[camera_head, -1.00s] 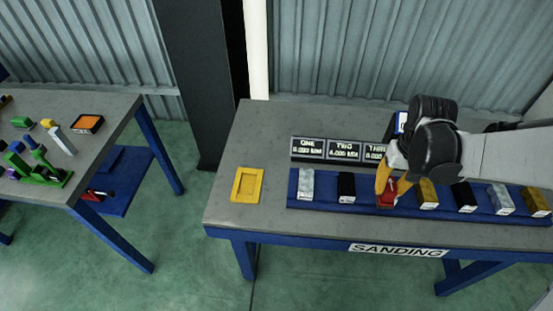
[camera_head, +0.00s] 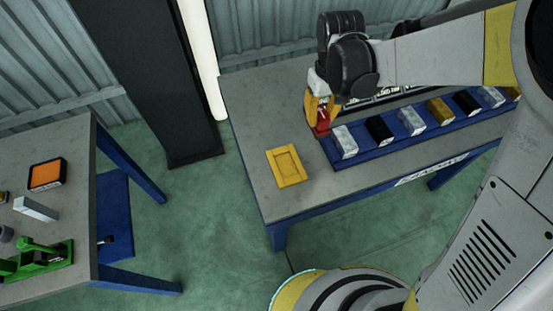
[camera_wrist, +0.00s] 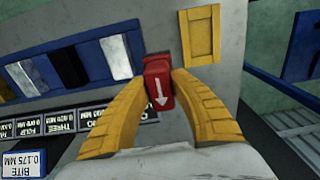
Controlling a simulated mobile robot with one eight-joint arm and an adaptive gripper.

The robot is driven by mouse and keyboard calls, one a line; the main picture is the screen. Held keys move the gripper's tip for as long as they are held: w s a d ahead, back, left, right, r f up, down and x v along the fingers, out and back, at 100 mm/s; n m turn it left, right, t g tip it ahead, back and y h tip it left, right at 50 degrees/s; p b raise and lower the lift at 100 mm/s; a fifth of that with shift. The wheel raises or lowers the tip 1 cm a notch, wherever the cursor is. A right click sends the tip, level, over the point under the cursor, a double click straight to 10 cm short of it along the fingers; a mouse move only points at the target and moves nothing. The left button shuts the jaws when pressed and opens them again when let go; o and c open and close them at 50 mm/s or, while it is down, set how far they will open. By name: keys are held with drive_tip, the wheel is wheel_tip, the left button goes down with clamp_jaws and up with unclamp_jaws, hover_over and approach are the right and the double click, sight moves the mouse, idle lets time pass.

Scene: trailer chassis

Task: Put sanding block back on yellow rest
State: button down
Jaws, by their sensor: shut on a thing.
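My gripper (camera_head: 319,114) is shut on a red sanding block (camera_head: 322,122) and holds it near the left end of the blue rack. In the wrist view, the red block (camera_wrist: 158,82) with a white arrow sits between my yellow fingertips (camera_wrist: 159,90). The yellow rest (camera_head: 287,165) is a flat framed plate on the grey table, with nothing on it. In the head view it lies below and left of my gripper. In the wrist view, the rest (camera_wrist: 201,35) is above and right of the block, clear of it.
The blue rack (camera_head: 362,153) holds several silver, black and gold blocks right of the rest. Dark label plates (camera_wrist: 58,124) stand along it. A second table (camera_head: 75,205) at left holds a green fixture (camera_head: 40,262) and an orange tray (camera_head: 47,175). Bare tabletop surrounds the rest.

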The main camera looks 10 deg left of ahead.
drive_tip(key=s+a+f+b, duration=0.1)
drive_tip(key=s+a+f, duration=0.2)
drive_tip(key=s, duration=0.1)
drive_tip(key=s+a+f+b, duration=0.2)
drive_tip(key=s+a+f, duration=0.1)
drive_tip(key=a, duration=0.1)
drive_tip(key=shift+s+f, duration=0.3)
drive_tip(key=shift+s, duration=0.05)
drive_tip(key=shift+f+b, duration=1.25)
drive_tip(key=shift+f, duration=0.65)
drive_tip(key=shift+f, duration=0.25)
drive_tip(key=c, duration=1.2)
unclamp_jaws()
drive_tip(key=shift+r, duration=0.1)
drive_tip(key=shift+r, duration=0.1)
